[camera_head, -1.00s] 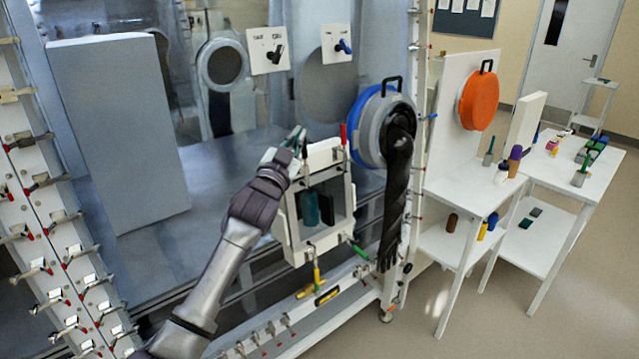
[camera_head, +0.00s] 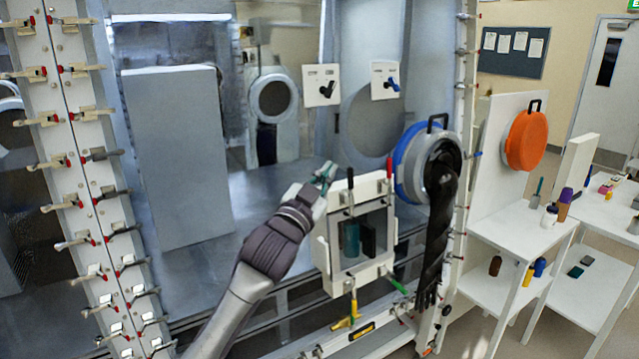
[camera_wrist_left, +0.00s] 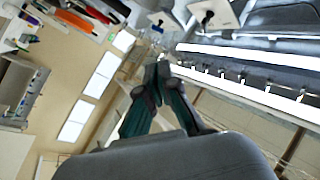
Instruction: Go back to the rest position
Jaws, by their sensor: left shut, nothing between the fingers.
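My left gripper (camera_head: 325,173) is shut and empty in the head view. It is raised just left of the upper edge of the small white-framed pass box (camera_head: 326,247) on the glovebox front, and I cannot tell whether it touches. In the left wrist view its two dark green fingers (camera_wrist_left: 163,75) meet at the tips with nothing between them. My left arm comes up from the bottom of the head view. My right gripper is not in view.
A blue-rimmed glove port with a hanging black glove (camera_head: 436,230) is right of the box. White clamp-lined frame posts (camera_head: 85,165) stand at the left. A white side table (camera_head: 510,232) with bottles and an orange round cover (camera_head: 526,140) is at the right.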

